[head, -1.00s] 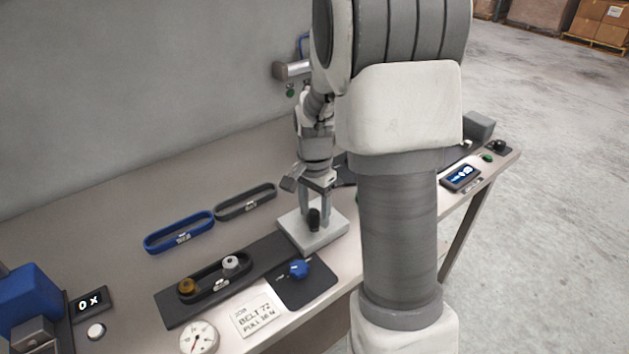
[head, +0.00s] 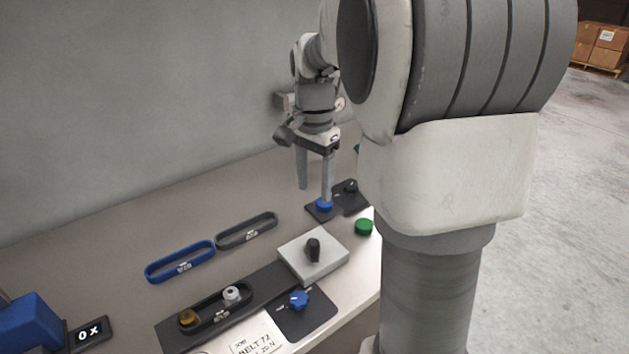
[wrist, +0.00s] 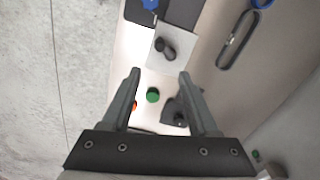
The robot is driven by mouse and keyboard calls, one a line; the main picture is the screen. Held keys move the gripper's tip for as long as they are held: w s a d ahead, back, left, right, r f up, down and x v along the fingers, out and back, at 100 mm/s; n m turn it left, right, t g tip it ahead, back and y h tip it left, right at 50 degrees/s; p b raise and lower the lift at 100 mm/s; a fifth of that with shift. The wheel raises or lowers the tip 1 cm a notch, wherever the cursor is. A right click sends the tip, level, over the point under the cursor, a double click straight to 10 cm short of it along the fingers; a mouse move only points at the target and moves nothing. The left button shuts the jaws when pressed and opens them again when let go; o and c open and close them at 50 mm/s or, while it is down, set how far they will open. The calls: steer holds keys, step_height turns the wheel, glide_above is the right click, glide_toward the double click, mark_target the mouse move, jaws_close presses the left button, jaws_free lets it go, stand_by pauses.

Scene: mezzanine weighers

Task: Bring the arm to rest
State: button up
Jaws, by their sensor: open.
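My gripper (head: 315,190) is open and empty, raised above the bench, fingers pointing down. In the head view it hangs behind the light grey block (head: 331,258) with the black knob (head: 313,250), apart from it. In the wrist view the open fingers of my gripper (wrist: 158,72) frame a green button (wrist: 153,95) below. A blue knob (head: 323,205) on a dark plate shows just beneath one fingertip; I cannot tell the gap. My arm's large links hide the bench's right part.
A blue belt (head: 180,261) and a grey belt (head: 246,231) lie at the back left. A dark plate (head: 180,329) carries another belt around two pulleys. A blue knob (head: 299,299) and a printed card (head: 250,337) are in front. A grey wall stands behind the bench.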

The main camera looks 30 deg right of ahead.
stand_by(0.4)
steer(key=s+a+r+n+t, duration=0.1)
steer(key=s+a+n+t, duration=0.1)
steer(key=s+a+n, duration=0.3)
steer(key=s+a+r+n+t, duration=0.2)
steer(key=s+a+n, duration=0.3)
steer(key=s, duration=0.8)
steer(key=n+t, duration=0.1)
steer(key=n, duration=0.2)
steer(key=shift+a+r+t, duration=0.15)
steer(key=shift+a+t, duration=0.15)
steer(key=shift+a, duration=0.05)
steer(key=shift+a, duration=0.1)
stand_by(1.2)
